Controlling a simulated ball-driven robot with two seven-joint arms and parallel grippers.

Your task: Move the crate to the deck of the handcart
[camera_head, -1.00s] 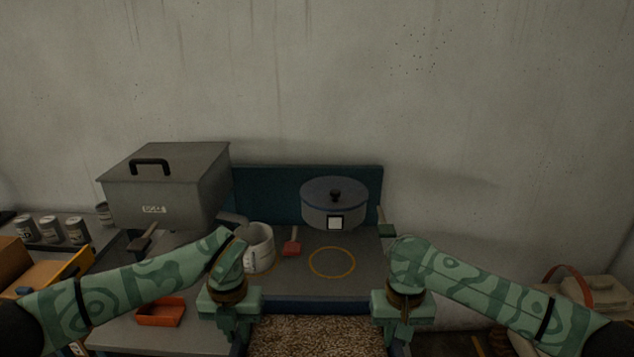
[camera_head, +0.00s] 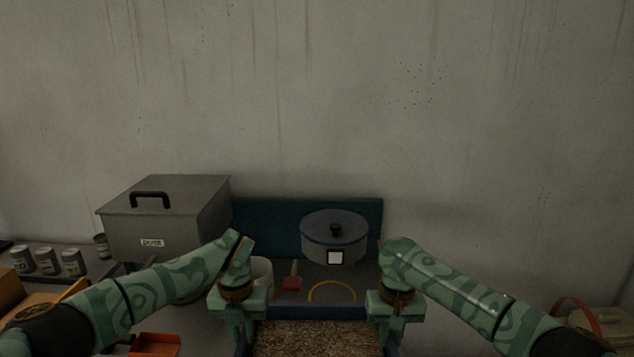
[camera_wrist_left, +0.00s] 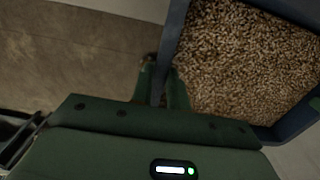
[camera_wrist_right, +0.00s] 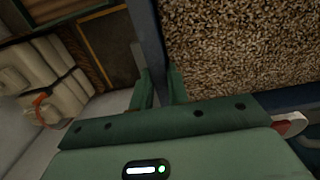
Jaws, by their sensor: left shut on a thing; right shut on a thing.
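The crate (camera_head: 315,313) is blue and filled with brown granules, low in the middle of the head view. Its wall also shows in the left wrist view (camera_wrist_left: 176,30) and the right wrist view (camera_wrist_right: 148,35). My left gripper (camera_head: 240,312) is shut on its left wall, and my right gripper (camera_head: 393,312) is shut on its right wall. The crate's near side is cut off by the head view's lower edge. I cannot pick out the handcart or its deck with certainty.
Beyond the crate, a grey surface with a blue back panel (camera_head: 270,225) bears a lidded pot (camera_head: 335,230), a white mug (camera_head: 262,272) and a yellow ring (camera_head: 331,289). A big lidded box (camera_head: 165,220) and several cans (camera_head: 48,260) stand left. Pale sacks (camera_wrist_right: 45,70) lie to the right.

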